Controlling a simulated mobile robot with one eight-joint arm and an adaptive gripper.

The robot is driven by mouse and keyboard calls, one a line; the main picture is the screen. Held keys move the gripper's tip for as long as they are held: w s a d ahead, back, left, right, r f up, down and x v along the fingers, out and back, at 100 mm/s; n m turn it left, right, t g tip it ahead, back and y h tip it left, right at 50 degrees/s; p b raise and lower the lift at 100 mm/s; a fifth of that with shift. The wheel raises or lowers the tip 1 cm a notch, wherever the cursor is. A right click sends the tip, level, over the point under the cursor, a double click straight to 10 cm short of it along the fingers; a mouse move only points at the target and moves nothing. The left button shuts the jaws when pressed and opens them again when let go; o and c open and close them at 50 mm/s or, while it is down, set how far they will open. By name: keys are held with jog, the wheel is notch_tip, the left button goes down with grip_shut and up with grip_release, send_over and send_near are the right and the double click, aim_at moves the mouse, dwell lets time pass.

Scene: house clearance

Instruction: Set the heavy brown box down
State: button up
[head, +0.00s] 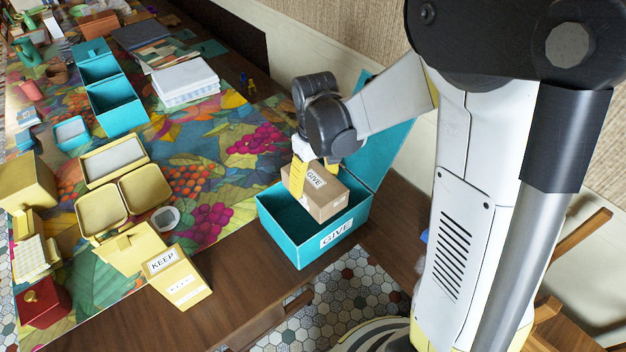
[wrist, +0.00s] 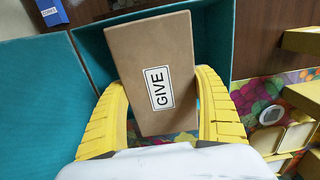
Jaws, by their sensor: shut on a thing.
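The brown box (head: 326,196), with a white GIVE label, is between the yellow fingers of my gripper (head: 308,172). My gripper is shut on it. In the head view the box is slightly tilted over and partly within the opening of the teal box labelled GIVE (head: 290,242). In the wrist view the brown box (wrist: 150,70) fills the space between both fingers (wrist: 165,115), with teal walls (wrist: 215,40) around its far end. Whether its underside touches the teal box's floor is hidden.
The teal box's lid (head: 385,150) stands open at its right. Stacked white papers (head: 185,82) lie behind. Bare wood table (head: 225,262) shows in front.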

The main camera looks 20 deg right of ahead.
notch_tip(320, 180, down, 12)
jog(key=b, duration=0.4)
jog(key=shift+f, duration=0.2)
jog(key=shift+f, duration=0.1)
jog(key=o, duration=1.4)
